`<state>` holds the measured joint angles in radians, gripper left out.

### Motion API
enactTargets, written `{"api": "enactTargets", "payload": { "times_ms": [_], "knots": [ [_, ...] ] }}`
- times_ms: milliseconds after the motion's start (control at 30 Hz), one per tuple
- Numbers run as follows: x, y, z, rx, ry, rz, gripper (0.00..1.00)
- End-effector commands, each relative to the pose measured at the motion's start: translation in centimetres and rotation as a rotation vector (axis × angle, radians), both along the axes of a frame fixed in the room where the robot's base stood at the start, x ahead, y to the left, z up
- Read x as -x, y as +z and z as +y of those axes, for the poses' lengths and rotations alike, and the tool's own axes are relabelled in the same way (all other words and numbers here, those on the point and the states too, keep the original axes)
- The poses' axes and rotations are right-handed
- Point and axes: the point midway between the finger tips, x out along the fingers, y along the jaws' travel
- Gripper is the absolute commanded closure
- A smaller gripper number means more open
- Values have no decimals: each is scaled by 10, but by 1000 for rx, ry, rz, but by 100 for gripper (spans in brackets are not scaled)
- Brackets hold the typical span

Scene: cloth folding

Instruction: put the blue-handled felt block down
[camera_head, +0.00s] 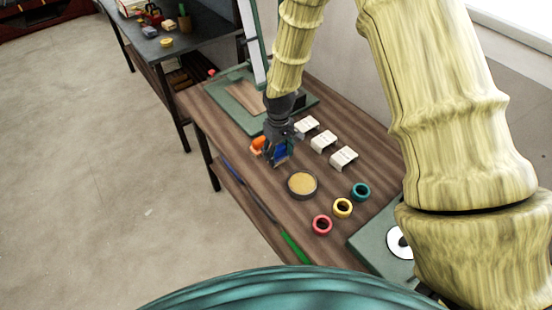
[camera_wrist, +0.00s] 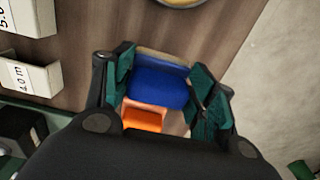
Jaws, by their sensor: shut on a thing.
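My gripper (camera_head: 277,155) is low over the wooden workbench, left of the row of white labelled blocks. In the wrist view my gripper (camera_wrist: 165,100) has its green-padded fingers on either side of the blue handle (camera_wrist: 158,84) and is shut on it. The blue-handled felt block also shows in the head view as a small blue patch (camera_head: 281,153) under the gripper. A pale strip of the block shows along the handle's edge in the wrist view. I cannot tell whether its underside touches the bench. An orange thing (camera_head: 257,145) is close beside it.
The wooden workbench (camera_head: 225,105) carries several white labelled blocks (camera_head: 323,141), a round tin with a yellowish top (camera_head: 302,184), and red, yellow and teal rings (camera_head: 342,208). A green board (camera_head: 235,108) lies at the far end. Bare wood lies between the tin and the bench's left edge.

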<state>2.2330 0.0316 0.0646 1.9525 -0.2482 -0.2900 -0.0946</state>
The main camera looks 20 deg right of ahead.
Motion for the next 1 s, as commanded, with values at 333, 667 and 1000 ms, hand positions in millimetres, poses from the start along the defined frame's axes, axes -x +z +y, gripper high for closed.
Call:
{"api": "enactTargets", "payload": {
  "times_ms": [333, 667, 1000],
  "knots": [
    [0, -27, 1, 1, 1, 2, 62],
    [1, -39, 0, 0, 1, 1, 62],
    [0, -40, 0, 0, 1, 1, 25]
  ]
}}
